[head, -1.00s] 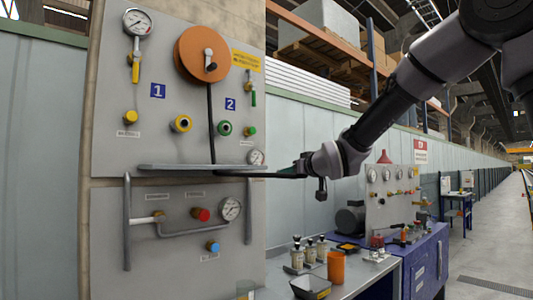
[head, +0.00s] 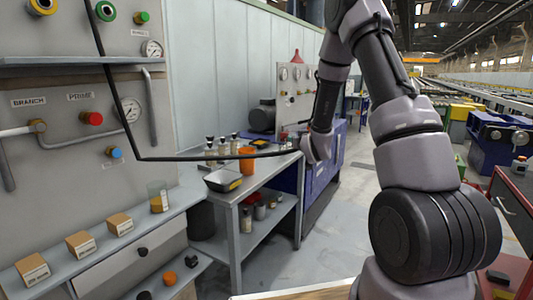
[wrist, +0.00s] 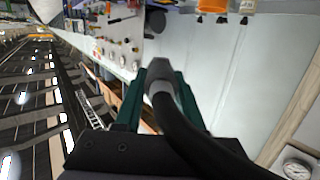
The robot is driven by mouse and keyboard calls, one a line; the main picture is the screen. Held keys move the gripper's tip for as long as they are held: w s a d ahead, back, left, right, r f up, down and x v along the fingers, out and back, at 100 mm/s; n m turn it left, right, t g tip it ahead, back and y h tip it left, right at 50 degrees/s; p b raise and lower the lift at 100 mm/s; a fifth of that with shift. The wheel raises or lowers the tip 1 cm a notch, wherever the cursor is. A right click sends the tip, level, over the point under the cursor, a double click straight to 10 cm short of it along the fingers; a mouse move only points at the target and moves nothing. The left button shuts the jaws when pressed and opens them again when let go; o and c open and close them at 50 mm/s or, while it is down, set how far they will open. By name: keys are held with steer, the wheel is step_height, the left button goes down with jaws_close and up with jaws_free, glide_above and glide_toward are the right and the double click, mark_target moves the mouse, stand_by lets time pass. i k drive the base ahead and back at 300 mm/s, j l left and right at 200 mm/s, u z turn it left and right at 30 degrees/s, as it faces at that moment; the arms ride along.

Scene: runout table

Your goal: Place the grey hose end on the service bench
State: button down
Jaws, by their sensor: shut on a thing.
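The hose is black and hangs down the front of the panel (head: 130,60), then runs right, low across the view, to my gripper (head: 297,146). In the wrist view, my gripper (wrist: 158,92) has its green fingers shut on the grey hose end (wrist: 158,74), with the black hose (wrist: 185,135) trailing from it. The grey service bench (head: 272,171) stands right of the panel. In the head view my gripper is beyond and above the bench's right edge, and the hose end is too small to make out there. I cannot tell its height above the top.
On the bench are several small bottles (head: 222,150), an orange cup (head: 247,160) and a dark tray (head: 222,181). A blue cabinet (head: 318,175) with a gauge board stands behind. A shelf with boxes (head: 82,244) runs at front left. The bench's front right top looks bare.

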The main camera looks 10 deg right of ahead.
mark_target(265, 162)
steer(key=i+l, duration=0.95)
steer(key=i, duration=0.2)
steer(key=i+l+z, duration=0.1)
steer(key=i+l, duration=0.35)
steer(key=i, duration=0.1)
